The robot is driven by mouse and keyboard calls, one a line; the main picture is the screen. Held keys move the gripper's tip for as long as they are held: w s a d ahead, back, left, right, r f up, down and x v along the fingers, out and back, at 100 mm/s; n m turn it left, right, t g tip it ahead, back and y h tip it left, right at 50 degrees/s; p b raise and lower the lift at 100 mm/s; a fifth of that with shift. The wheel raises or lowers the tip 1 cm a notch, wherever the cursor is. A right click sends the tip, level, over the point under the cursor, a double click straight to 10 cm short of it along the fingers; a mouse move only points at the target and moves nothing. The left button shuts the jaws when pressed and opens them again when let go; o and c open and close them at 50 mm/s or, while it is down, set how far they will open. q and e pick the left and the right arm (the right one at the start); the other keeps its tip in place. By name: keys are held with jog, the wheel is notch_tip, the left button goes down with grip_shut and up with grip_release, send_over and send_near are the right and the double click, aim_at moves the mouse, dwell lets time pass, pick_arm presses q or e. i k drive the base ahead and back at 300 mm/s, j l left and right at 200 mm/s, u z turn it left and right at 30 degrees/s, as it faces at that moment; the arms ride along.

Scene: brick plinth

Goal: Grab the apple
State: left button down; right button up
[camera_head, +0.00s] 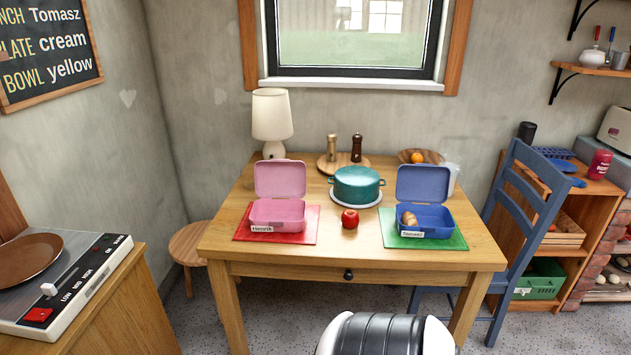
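A red apple (350,218) sits on the wooden table (345,250), between two open lunch boxes and just in front of a teal pot. The pink lunch box (277,212) stands on a red mat to its left and looks empty. The blue lunch box (425,216) stands on a green mat to its right and holds a brownish item (409,219). Neither of my grippers shows in the head view.
The teal pot (357,184) stands on a white plate behind the apple. A lamp (272,120), a board with two mills and a bowl (422,155) with an orange fruit stand at the back. A blue chair (522,225) is at the table's right. The table's front strip is clear.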

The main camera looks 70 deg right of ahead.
aim_at(350, 218)
jog(key=z, duration=2.5)
